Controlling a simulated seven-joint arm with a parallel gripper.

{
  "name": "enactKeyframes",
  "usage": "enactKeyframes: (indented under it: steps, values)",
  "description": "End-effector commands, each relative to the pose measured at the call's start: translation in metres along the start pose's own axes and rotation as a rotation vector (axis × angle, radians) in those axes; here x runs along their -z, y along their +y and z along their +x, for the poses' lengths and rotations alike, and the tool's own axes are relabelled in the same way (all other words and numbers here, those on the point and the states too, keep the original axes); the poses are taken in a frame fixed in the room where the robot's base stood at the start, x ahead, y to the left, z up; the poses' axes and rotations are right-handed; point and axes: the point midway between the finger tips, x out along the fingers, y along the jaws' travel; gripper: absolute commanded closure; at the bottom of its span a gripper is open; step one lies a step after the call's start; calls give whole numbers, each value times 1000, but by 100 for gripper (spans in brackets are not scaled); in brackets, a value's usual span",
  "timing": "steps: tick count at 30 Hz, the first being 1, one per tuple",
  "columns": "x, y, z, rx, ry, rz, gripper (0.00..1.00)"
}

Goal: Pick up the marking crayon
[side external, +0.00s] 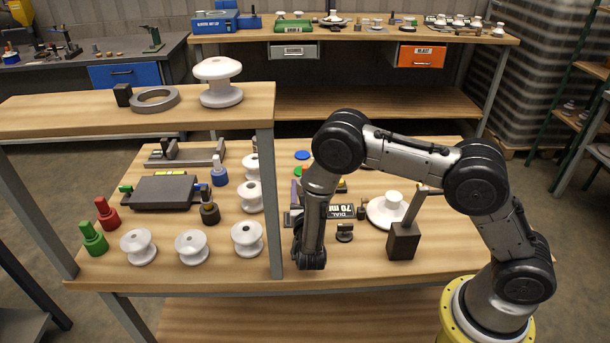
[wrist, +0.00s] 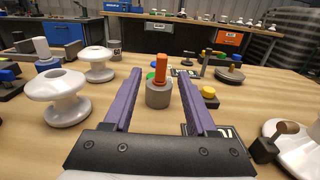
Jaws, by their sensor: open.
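An orange stick standing upright in a grey round base (wrist: 160,82), which looks like the marking crayon, is on the wooden bench in the wrist view. It stands between the two purple fingers of my gripper (wrist: 155,92), near their tips. The fingers are open, with a visible gap on each side of the base, and hold nothing.
White spool insulators (wrist: 56,97) stand left of my gripper. A dark block with a yellow cap (wrist: 208,95) is close by the right finger. A white insulator (wrist: 295,145) and a dark block with a rod (side external: 403,240) are to the right. A raised shelf (side external: 60,118) stands to the left.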

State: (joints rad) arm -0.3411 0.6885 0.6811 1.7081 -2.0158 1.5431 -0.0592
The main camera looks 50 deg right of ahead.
Motion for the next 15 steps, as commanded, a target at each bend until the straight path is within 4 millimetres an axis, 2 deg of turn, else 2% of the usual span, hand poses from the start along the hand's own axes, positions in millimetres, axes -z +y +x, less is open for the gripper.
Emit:
enactKeyframes:
  steps: [1, 6, 15]
  values:
    - [0, -1, 12, 6, 0, 2, 43]
    - [0, -1, 41, 5, -1, 3, 43]
    - [0, -1, 64, 4, -1, 3, 43]
